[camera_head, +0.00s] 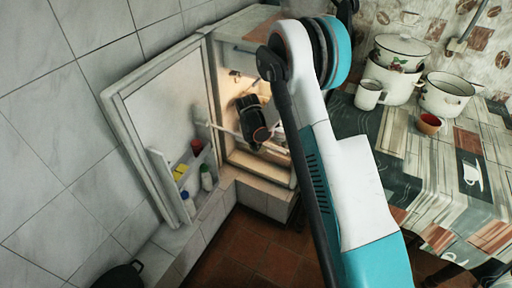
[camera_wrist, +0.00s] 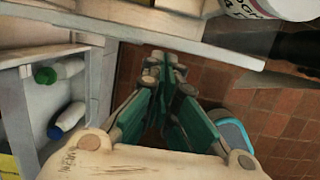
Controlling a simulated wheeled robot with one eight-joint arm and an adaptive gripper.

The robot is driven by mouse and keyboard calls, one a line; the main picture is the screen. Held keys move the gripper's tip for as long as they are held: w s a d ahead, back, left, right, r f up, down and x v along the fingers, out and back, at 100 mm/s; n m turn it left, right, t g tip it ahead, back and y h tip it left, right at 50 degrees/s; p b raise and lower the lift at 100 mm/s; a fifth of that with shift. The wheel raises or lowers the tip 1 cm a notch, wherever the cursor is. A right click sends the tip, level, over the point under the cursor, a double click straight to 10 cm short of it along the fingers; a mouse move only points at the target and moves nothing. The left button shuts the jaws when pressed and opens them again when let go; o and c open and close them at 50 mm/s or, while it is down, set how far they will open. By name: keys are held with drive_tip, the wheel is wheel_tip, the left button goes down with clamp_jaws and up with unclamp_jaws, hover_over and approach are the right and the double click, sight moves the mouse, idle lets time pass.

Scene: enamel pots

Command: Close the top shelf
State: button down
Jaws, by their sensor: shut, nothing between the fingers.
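The open fridge (camera_head: 262,178) stands against the tiled wall, its interior lit. A pale shelf edge (camera_head: 226,131) crosses its opening, and a long pale shelf edge (camera_wrist: 215,47) also crosses the upper part of the wrist view. I cannot tell how far the shelf is pulled out. My gripper (camera_wrist: 165,62) is shut and empty, its fingertips close to that edge; I cannot tell whether they touch it. In the head view a dark part of my wrist is at the fridge opening, and the fingertips are not clearly visible.
The fridge door (camera_head: 160,125) stands open at the left, with bottles (camera_head: 206,178) in its rack. A lettered white container (camera_wrist: 268,8) is near the shelf edge.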

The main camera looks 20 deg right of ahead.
drive_tip(key=w+d, duration=1)
drive_tip(key=shift+w+d, duration=0.2)
drive_tip(key=shift+d, duration=0.05)
